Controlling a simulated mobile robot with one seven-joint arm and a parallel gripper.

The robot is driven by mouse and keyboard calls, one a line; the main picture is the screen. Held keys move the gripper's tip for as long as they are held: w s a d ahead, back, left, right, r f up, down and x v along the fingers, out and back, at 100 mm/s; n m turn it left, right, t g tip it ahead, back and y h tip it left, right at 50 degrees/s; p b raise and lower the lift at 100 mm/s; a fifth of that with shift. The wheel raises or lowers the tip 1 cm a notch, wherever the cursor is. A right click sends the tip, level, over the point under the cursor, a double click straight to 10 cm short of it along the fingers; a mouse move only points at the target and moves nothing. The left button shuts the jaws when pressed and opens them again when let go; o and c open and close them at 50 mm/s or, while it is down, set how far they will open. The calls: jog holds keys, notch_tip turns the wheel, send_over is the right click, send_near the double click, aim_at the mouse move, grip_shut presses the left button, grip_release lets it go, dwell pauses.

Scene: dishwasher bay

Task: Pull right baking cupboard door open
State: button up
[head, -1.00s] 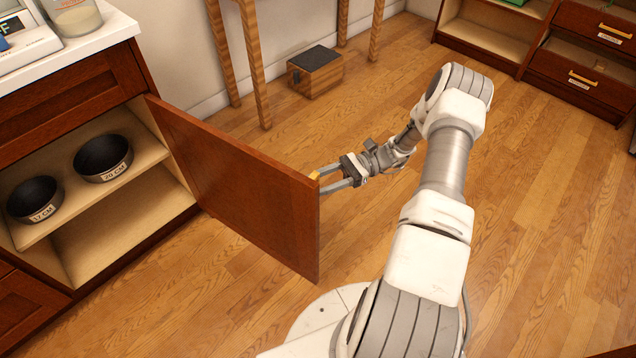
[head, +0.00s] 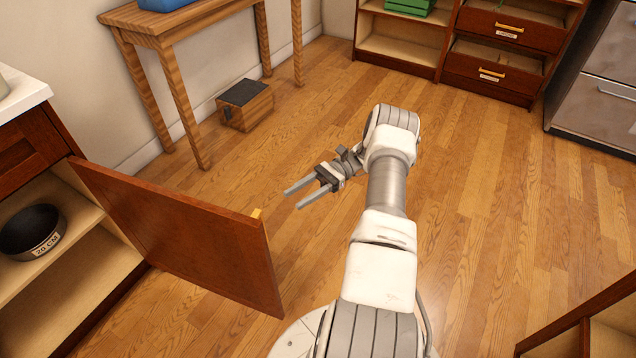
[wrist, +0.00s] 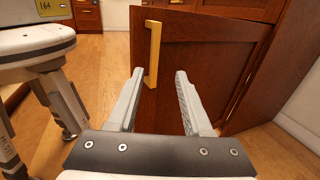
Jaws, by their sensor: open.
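The baking cupboard door (head: 185,240) is a reddish-brown panel swung wide open from the cupboard at the left of the head view. Its yellow handle (head: 256,214) shows just past the door's free top edge. In the wrist view the handle (wrist: 154,52) is a vertical bar on the door face (wrist: 195,62), ahead of my fingers. My gripper (head: 291,197) is open and empty, apart from the handle and to its right in the head view. In the wrist view the open fingers (wrist: 157,76) point toward the door.
Inside the open cupboard a black 20 CM pan (head: 30,228) sits on a shelf (head: 75,222). A wooden table (head: 180,22) and a step box (head: 246,108) stand at the back wall. Drawers (head: 505,62) are at the far right. The floor around my gripper is clear.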

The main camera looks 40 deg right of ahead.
jog(key=d+b, duration=0.1)
jog(key=d, duration=0.5)
jog(key=shift+w+d+b, duration=0.15)
jog(key=shift+w+b, duration=0.05)
jog(key=shift+b, duration=0.2)
dwell(0.5)
